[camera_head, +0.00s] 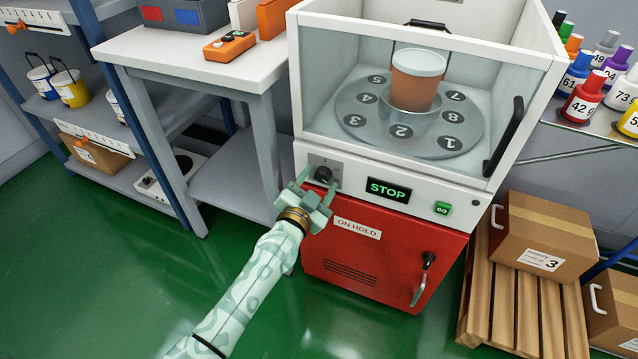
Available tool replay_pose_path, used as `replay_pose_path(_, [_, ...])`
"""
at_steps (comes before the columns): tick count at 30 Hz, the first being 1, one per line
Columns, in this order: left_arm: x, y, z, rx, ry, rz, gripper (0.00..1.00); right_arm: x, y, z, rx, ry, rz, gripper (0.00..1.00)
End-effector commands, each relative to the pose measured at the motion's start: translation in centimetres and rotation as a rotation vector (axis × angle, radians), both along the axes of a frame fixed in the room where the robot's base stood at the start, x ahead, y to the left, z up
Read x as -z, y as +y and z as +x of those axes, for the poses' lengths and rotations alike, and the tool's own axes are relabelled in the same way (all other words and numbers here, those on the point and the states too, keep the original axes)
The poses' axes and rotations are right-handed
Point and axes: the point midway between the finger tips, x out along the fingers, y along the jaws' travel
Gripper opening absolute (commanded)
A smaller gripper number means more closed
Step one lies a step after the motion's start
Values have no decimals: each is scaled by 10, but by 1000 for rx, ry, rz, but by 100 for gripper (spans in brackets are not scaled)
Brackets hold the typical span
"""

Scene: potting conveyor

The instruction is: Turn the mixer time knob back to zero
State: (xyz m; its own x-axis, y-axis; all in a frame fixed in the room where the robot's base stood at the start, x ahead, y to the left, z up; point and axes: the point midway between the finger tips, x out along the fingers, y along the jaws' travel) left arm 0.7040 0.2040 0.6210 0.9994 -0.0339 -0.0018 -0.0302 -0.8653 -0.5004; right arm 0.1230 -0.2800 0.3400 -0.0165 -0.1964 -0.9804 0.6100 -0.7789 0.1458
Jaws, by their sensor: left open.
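My left gripper (320,185) comes in from the lower left. Its green fingers are open and stand close to the knob, one on each side; I cannot tell whether they touch it. The knob's setting is too small to read. The panel also carries a lit STOP display (388,190) and a green GO button (442,208). My right gripper is not in view.
Behind the glass, a brown pot (416,80) stands on a numbered turntable (452,143). A red cabinet (375,260) marked ON HOLD is below. A white table (180,50) stands left, a wooden pallet (500,310) with a cardboard box (545,235) right. Green floor is clear in front.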

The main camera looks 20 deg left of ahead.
Motion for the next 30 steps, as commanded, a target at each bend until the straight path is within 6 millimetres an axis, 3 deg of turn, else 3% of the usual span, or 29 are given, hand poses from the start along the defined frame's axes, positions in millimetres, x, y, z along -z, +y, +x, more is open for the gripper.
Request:
replay_pose_path(7, [-1, 0, 1, 0, -1, 0, 55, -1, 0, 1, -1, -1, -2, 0])
replay_pose_path(8, [-1, 0, 1, 0, -1, 0, 49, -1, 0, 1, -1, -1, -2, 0])
replay_pose_path(12, [-1, 0, 1, 1, -1, 0, 10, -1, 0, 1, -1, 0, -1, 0])
replay_pose_path(25, [-2, 0, 1, 1, 0, -61, 10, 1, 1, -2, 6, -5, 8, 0])
replay_pose_path(30, [-3, -1, 1, 2, 2, -164, 10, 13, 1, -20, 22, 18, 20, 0])
